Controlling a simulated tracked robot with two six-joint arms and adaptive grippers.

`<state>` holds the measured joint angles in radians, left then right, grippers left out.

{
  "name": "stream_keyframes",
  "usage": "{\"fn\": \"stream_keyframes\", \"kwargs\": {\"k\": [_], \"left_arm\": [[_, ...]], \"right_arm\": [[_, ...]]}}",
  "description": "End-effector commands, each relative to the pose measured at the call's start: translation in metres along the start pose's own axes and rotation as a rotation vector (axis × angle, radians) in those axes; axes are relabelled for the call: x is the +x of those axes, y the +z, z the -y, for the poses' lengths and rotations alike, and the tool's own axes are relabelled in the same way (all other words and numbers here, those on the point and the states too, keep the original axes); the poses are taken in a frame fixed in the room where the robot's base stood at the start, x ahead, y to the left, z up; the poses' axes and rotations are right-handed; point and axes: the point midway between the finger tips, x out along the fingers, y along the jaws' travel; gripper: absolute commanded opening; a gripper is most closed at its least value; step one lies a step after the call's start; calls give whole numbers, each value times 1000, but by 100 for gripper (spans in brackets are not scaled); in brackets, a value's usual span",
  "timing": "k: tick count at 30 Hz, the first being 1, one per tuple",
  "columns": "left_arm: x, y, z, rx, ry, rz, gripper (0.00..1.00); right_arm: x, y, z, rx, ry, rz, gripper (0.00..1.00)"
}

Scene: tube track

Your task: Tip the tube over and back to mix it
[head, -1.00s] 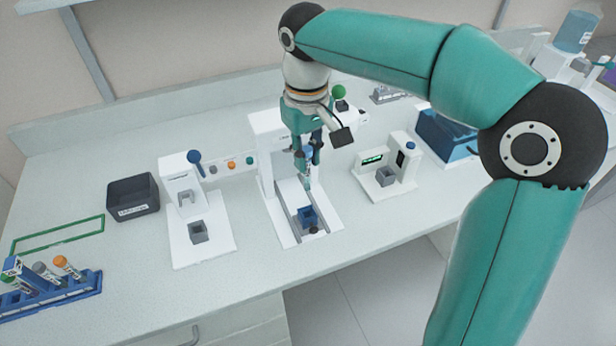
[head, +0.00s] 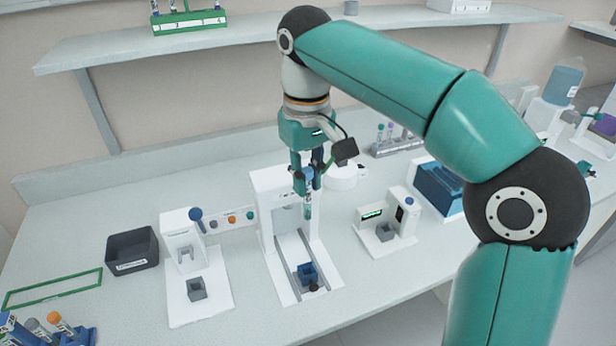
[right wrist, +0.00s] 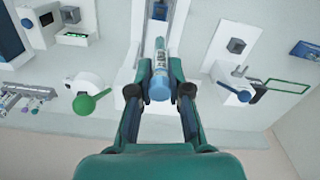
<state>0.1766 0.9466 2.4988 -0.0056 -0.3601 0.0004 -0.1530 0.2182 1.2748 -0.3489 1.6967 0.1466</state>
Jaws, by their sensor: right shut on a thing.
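My right gripper (head: 307,180) is shut on a tube with a blue cap (head: 308,198). The tube hangs roughly upright, cap up, in front of the tall white device and above its rail. It is clear of the blue holder (head: 307,272) on that rail. In the right wrist view the fingers (right wrist: 160,92) grip the tube (right wrist: 159,68) near its blue cap, with the body pointing away from the camera. My left gripper is not in view.
White devices stand close on the left (head: 196,265) and right (head: 386,228). A black bin (head: 132,252) and a tube rack (head: 75,338) are further left. A shelf (head: 250,38) runs along the wall above. Bare bench lies around the devices.

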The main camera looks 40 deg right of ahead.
Motion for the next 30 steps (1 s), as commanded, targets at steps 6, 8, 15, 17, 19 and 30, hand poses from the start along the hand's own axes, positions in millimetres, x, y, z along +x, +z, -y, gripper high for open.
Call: {"fn": "stream_keyframes", "kwargs": {"k": [6,8,15,17,19,30], "left_arm": [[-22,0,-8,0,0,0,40],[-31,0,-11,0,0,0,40],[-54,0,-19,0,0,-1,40],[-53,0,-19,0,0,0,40],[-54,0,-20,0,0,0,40],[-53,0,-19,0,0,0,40]], "right_arm": [[-22,0,0,1,0,-1,0],[-32,0,0,1,0,-1,0],[-60,-1,0,1,0,-3,0],[-68,-1,0,1,-1,-4,0],[-79,-1,0,0,-1,-4,0],[-100,0,0,0,0,0,0]]}}
